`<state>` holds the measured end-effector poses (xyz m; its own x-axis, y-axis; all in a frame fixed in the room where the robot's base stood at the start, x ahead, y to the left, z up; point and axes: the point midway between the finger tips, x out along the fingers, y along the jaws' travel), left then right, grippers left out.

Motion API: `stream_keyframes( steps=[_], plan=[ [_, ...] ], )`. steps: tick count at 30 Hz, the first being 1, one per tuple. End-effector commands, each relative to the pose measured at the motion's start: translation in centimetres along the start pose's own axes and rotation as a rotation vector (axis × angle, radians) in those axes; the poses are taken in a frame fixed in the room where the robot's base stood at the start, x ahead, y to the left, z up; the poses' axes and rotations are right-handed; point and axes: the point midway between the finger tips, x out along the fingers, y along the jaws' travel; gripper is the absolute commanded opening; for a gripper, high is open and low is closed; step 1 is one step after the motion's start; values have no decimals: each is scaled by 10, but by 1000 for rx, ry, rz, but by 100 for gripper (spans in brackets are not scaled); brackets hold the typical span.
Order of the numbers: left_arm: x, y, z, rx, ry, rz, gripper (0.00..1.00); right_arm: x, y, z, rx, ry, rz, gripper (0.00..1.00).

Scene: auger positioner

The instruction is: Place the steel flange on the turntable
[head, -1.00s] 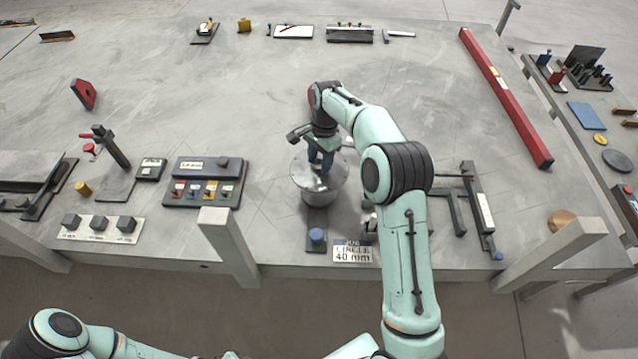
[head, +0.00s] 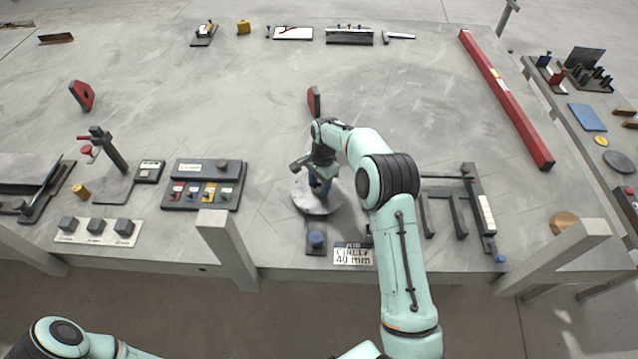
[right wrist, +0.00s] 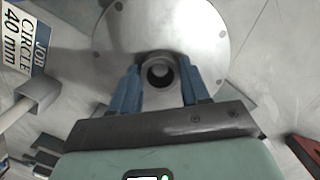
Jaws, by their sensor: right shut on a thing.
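The steel flange (head: 308,203) is a round grey disc near the front middle of the table; in the right wrist view (right wrist: 190,28) it shows bolt holes near its rim and a short central hub. My right gripper (head: 320,184) points down over it. Its blue fingers sit on both sides of the hub in the right wrist view (right wrist: 160,85), shut on it. The turntable is not clearly distinguishable under the disc, and I cannot tell whether the two touch. My left arm shows at the lower left, but its gripper is out of view.
A blue-knobbed block (head: 317,240) and a "JOB CIRCLE 40 mm" sign (head: 353,254) stand in front of the flange. A control box (head: 205,184) lies left, a dark metal frame (head: 450,205) right, and a red plate (head: 314,101) stands behind. The table beyond is mostly clear.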

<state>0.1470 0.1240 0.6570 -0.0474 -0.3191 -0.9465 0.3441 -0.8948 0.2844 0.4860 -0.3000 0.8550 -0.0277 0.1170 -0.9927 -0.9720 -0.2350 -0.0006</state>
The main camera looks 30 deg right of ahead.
Motion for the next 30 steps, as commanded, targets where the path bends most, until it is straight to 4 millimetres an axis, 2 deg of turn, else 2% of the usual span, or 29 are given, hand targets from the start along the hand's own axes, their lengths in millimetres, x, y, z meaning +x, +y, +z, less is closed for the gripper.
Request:
stream_keyframes(
  steps=[6,7,9,20,23,30],
  plan=[
    [0,0,0,0,0,0,43,0,-1,0,-1,0,-4,0],
    [0,0,0,0,0,0,43,2,0,0,0,-1,0,52],
    [0,0,0,0,0,0,43,2,0,0,0,-1,0,72],
    [0,0,0,0,0,0,43,-3,-1,0,0,0,-2,72],
    [-2,1,-1,1,2,1,43,-15,-1,0,-1,1,-3,72],
    [-9,6,-7,3,9,3,43,-68,-2,0,-1,1,-6,72]
  ],
)
